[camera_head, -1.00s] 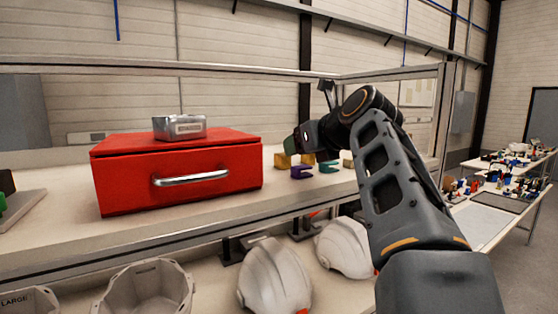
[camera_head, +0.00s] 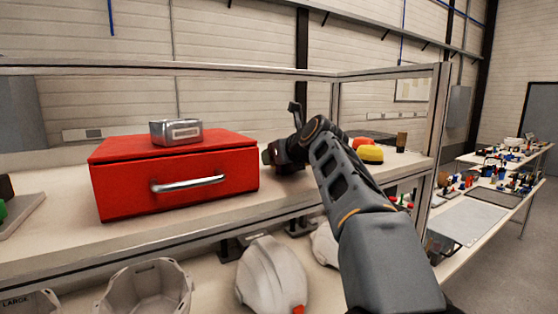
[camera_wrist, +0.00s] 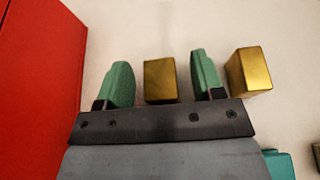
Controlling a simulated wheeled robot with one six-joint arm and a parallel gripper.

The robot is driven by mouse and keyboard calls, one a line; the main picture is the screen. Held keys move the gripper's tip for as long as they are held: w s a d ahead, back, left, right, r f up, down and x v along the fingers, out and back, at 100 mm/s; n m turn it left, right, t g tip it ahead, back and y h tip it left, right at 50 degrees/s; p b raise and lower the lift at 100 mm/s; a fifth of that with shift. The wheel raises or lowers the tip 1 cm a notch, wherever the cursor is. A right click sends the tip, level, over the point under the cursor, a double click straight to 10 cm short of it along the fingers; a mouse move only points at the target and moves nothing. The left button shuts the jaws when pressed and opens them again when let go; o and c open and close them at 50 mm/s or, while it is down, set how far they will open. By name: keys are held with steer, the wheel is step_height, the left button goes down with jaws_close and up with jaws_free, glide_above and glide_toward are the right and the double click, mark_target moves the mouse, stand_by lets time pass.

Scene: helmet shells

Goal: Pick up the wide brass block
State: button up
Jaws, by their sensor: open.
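In the wrist view my gripper (camera_wrist: 162,82) is open, with its two green fingers apart. One brass block (camera_wrist: 160,80) shows between the fingers, with gaps on both sides. A second brass block (camera_wrist: 249,70) stands just right of the right finger, outside the jaws. I cannot tell for sure which of the two is the wide one. In the head view my gripper (camera_head: 270,156) is low over the bench beside the red drawer box, and my arm hides the blocks.
The red drawer box (camera_head: 175,172) stands close left of my gripper; its side also shows in the wrist view (camera_wrist: 38,70). A metal tin (camera_head: 176,132) sits on it. A teal piece (camera_wrist: 279,165) lies at lower right. A yellow item (camera_head: 371,154) stands farther right on the bench.

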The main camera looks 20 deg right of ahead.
steer(key=shift+f, duration=0.2)
steer(key=shift+c, duration=0.4)
steer(key=shift+f, duration=0.1)
steer(key=c, duration=1)
steer(key=shift+c, duration=0.2)
